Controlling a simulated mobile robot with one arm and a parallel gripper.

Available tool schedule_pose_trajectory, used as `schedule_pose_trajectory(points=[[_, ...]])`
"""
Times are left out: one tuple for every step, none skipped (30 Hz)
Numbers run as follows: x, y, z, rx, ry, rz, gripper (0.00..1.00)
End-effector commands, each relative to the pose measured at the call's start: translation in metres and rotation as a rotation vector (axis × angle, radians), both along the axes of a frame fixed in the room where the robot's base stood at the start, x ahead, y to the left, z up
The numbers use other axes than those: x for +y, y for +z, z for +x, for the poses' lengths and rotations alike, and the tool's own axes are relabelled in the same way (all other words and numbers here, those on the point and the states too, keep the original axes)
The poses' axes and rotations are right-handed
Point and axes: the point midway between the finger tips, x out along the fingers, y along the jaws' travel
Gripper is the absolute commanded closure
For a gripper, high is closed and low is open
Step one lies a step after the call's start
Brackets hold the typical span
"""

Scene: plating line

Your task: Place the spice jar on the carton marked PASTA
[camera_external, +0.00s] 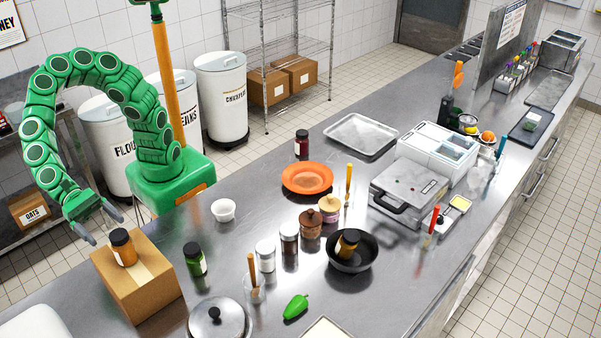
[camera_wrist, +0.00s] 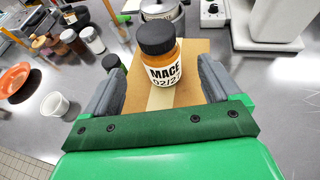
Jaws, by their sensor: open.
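A spice jar (camera_external: 123,247) with amber contents and a black lid stands upright on top of a brown carton (camera_external: 150,293) on the counter. In the wrist view, the jar (camera_wrist: 165,70) has a white label reading MACE, and the carton top (camera_wrist: 195,62) lies under it. No PASTA marking is readable on the carton. My gripper (camera_external: 106,231) is open and empty, just left of and slightly above the jar. In the wrist view, its fingers (camera_wrist: 162,66) lie to either side of the jar, apart from it. A similar amber jar (camera_external: 348,241) leans in a black pan.
A green jar (camera_external: 194,260) stands just right of the carton. A white bowl (camera_external: 223,210), an orange plate (camera_external: 307,178), several jars, a lidded pot (camera_external: 218,319) and a green pepper (camera_external: 295,307) are spread over the steel counter. A carton marked OATS (camera_external: 30,210) sits on a lower shelf.

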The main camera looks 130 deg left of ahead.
Motion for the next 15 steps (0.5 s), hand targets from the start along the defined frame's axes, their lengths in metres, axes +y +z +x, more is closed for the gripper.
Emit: schedule_pose_trajectory(points=[[-0.002, 0.003, -0.006, -0.001, -0.002, -0.001, 0.1], [-0.003, 0.004, -0.008, -0.001, -0.001, 0.0, 0.1], [-0.003, 0.005, -0.012, -0.002, -0.001, 0.0, 0.1], [-0.004, 0.006, -0.014, -0.002, -0.001, 0.0, 0.1], [-0.004, 0.007, -0.016, -0.002, -0.001, 0.0, 0.1], [-0.005, 0.008, -0.018, -0.002, -0.001, 0.0, 0.1], [-0.005, 0.009, -0.019, -0.002, -0.001, 0.0, 0.1], [-0.005, 0.009, -0.021, -0.001, -0.001, 0.0, 0.1], [-0.006, 0.01, -0.022, -0.001, -0.001, 0.0, 0.1], [-0.006, 0.01, -0.023, -0.001, -0.001, 0.0, 0.1], [-0.006, 0.01, -0.023, -0.001, -0.001, 0.0, 0.1], [-0.006, 0.01, -0.024, -0.001, -0.001, 0.0, 0.1], [-0.006, 0.01, -0.024, -0.001, -0.001, 0.0, 0.1], [-0.006, 0.01, -0.024, -0.001, 0.0, 0.0, 0.1], [-0.006, 0.01, -0.024, -0.001, 0.0, 0.0, 0.1]])
